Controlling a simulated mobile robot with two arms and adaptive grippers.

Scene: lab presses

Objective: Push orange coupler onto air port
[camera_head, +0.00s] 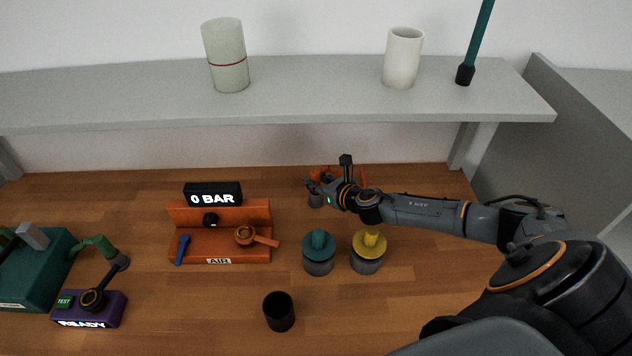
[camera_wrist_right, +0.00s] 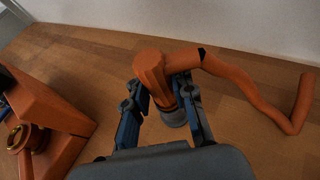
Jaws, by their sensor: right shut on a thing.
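The orange coupler (camera_wrist_right: 152,72) has an orange head, a grey lower end and an orange hose running off to the right. My right gripper (camera_wrist_right: 162,112) has its fingers on both sides of it, shut on it. In the head view the right gripper (camera_head: 316,190) is right of the orange AIR station (camera_head: 222,246), and parts of the orange hose (camera_head: 362,177) show behind it. A dark round fitting (camera_head: 210,220) on the station's raised back, under the 0 BAR display (camera_head: 212,194), looks like the air port. The coupler is apart from it. My left gripper is out of view.
An orange lever (camera_head: 255,238) and a blue handle (camera_head: 181,250) are on the station. Teal-topped (camera_head: 319,252) and yellow-topped (camera_head: 368,252) pots and a black cup (camera_head: 279,312) stand in front. A grey shelf (camera_head: 300,92) overhangs the back. Bare bench lies between gripper and station.

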